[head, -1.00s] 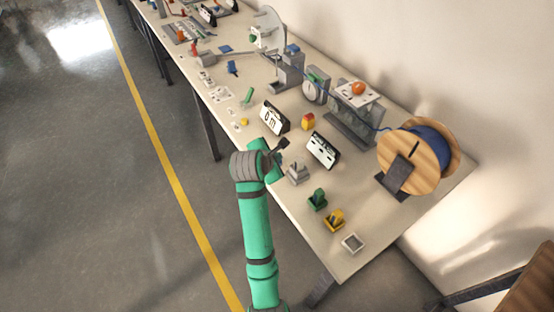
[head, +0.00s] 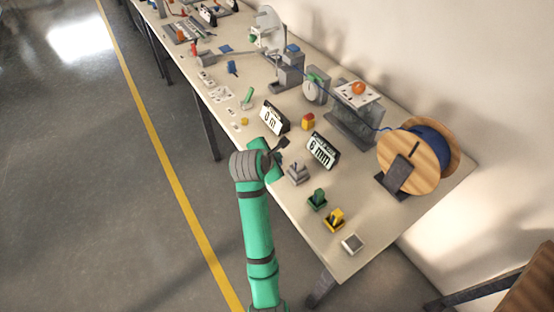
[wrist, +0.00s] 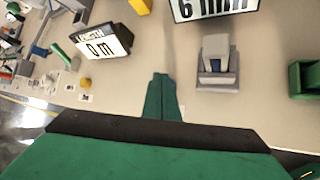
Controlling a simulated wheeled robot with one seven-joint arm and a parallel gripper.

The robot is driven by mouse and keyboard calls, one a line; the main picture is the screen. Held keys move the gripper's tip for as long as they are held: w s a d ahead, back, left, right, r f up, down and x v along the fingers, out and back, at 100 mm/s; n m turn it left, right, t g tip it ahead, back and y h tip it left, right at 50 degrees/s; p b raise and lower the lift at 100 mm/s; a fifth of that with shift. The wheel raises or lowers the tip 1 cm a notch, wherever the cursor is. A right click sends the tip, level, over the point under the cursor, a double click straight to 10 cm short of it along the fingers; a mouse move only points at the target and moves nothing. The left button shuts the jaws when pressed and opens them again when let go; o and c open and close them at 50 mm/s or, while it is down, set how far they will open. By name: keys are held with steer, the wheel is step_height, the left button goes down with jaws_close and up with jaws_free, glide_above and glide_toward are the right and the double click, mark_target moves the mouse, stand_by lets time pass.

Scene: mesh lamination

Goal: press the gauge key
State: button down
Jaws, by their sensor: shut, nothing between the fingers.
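A grey key (head: 298,172) on a stepped base stands on the bench in front of a display (head: 322,151) reading "6 mm". In the wrist view the same key (wrist: 216,62) is right of my fingertips, with the lower part of its display (wrist: 215,8) behind it. I take this grey key for the gauge key. My gripper (head: 281,146) is shut and empty, left of the key in the head view and apart from it. In the wrist view its green fingers (wrist: 162,80) point at bare bench top.
A length display (head: 274,117) reading "0 m" stands to the left. A green switch (head: 317,198), a yellow switch (head: 334,218) and a small grey tray (head: 352,243) lie toward the near end. A wooden spool (head: 415,160) stands at right.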

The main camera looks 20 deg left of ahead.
steer(key=shift+r, duration=0.65)
steer(key=shift+r, duration=2.5)
steer(key=shift+w, duration=0.1)
